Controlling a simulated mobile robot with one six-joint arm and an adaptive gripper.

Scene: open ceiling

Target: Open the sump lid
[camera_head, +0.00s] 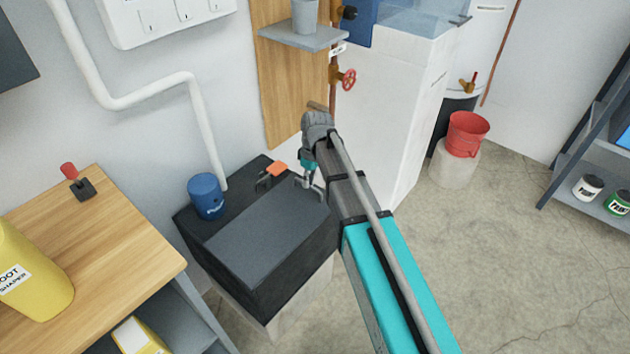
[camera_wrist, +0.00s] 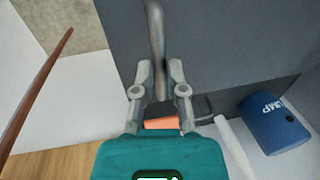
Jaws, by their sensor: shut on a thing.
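The sump is a dark box (camera_head: 285,272) on a pale base, with a flat grey lid (camera_head: 250,235) that also shows in the wrist view (camera_wrist: 230,45). The lid looks down on the box. A grey bar handle (camera_wrist: 155,30) stands on the lid. My gripper (camera_head: 308,182) reaches down at the lid's far right edge. In the wrist view its fingers (camera_wrist: 160,82) are shut on the handle. An orange-tipped latch (camera_head: 277,169) sits behind the lid, left of my gripper; whether it is fastened I cannot tell.
A blue cylinder (camera_head: 206,196) marked as sump stands at the box's back left, by a white pipe (camera_head: 205,130). A wooden workbench (camera_head: 120,240) is close on the left. A white cabinet (camera_head: 385,120) stands behind my arm. The floor (camera_head: 500,260) at right is clear.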

